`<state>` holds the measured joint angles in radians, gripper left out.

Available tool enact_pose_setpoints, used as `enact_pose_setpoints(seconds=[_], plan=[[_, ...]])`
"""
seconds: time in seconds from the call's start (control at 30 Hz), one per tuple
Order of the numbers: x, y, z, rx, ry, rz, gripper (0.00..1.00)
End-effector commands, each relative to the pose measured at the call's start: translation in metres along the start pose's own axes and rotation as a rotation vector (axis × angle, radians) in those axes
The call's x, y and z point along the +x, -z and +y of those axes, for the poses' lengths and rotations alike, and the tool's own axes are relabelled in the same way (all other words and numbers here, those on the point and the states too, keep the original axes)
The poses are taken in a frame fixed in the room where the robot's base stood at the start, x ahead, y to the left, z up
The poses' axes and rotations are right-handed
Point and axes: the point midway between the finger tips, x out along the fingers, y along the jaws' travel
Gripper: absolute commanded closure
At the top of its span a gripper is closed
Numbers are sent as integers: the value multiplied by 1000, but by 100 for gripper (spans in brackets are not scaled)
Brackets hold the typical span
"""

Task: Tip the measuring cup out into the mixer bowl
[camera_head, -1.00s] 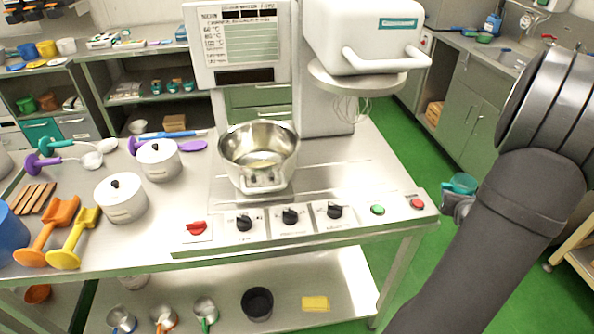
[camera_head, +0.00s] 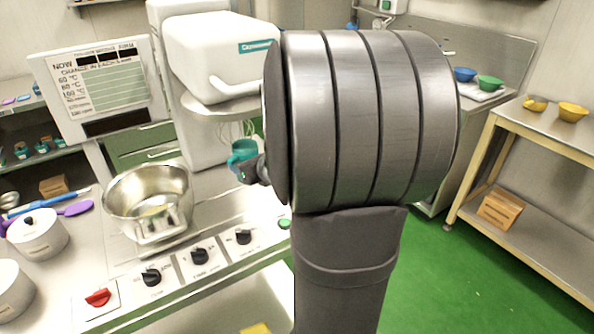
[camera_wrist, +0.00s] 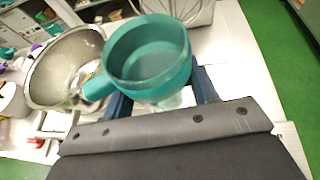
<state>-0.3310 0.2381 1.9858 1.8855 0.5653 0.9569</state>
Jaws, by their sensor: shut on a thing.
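The teal measuring cup (camera_wrist: 150,58) is held by my gripper (camera_wrist: 160,105), which is shut on it. In the wrist view the cup's round opening faces the camera and its handle or spout points lower left. What the cup holds cannot be told. In the head view the cup (camera_head: 243,152) shows just left of my dark arm, right of the mixer bowl and apart from it. The steel mixer bowl (camera_head: 125,196) stands on the machine and holds something pale at the bottom. It also shows in the wrist view (camera_wrist: 45,75), left of the cup.
A control panel (camera_head: 175,270) with knobs runs along the front. White lidded pots (camera_head: 38,238) stand at left. My arm hides much of the right side.

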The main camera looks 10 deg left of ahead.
Motion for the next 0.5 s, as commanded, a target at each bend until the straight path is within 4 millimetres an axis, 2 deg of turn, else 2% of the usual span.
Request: enact_pose_setpoints(seconds=[0.03,0.2,0.4,0.5], plan=[[3,-12,26,-27,-54,-5,75],[16,-39,104,-101,-235,-1,75],[51,-56,179,-179,-431,5,75],[72,-60,207,-209,-505,6,75]])
